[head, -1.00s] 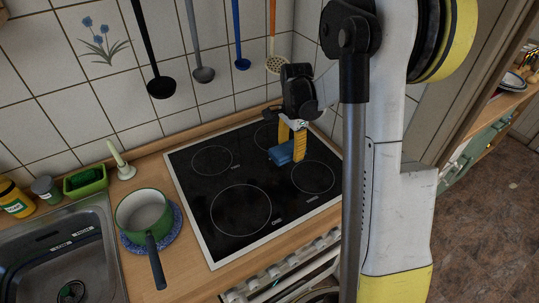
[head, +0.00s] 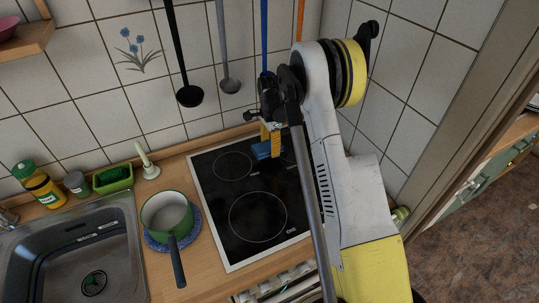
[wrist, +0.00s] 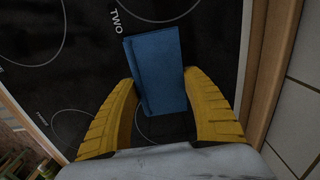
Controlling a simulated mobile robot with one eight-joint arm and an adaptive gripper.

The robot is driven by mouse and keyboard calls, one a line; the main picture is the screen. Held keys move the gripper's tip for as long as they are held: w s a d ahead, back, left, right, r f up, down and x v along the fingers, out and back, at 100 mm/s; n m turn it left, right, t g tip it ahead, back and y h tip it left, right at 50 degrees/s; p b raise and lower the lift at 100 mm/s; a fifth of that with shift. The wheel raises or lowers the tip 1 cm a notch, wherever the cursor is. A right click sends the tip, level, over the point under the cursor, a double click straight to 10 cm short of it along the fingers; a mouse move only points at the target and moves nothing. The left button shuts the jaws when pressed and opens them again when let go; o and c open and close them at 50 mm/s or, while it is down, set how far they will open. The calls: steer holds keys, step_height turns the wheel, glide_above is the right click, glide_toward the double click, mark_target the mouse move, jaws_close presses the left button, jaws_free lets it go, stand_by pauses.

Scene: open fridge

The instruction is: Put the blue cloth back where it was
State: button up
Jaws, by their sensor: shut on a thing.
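The blue cloth (wrist: 158,72) is a folded rectangle between the yellow fingers of my gripper (wrist: 163,90) in the wrist view. My gripper is shut on it and holds it over the black stove top. In the head view the blue cloth (head: 262,150) hangs below my gripper (head: 270,137), over the back part of the stove. My arm hides the right side of the stove. I cannot tell exactly how high the cloth is above the glass.
The black stove top (head: 240,190) is bare. A green pot (head: 166,212) stands on a blue trivet left of it. The sink (head: 75,245), a green tray (head: 113,178) and a yellow bottle (head: 40,187) are further left. Ladles (head: 188,95) hang on the tiled wall behind.

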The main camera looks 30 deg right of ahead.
mark_target(270, 158)
steer(key=shift+f+b, duration=0.3)
steer(key=shift+f, duration=1.75)
steer(key=shift+f, duration=0.1)
steer(key=o, duration=1.3)
steer(key=shift+w, duration=0.1)
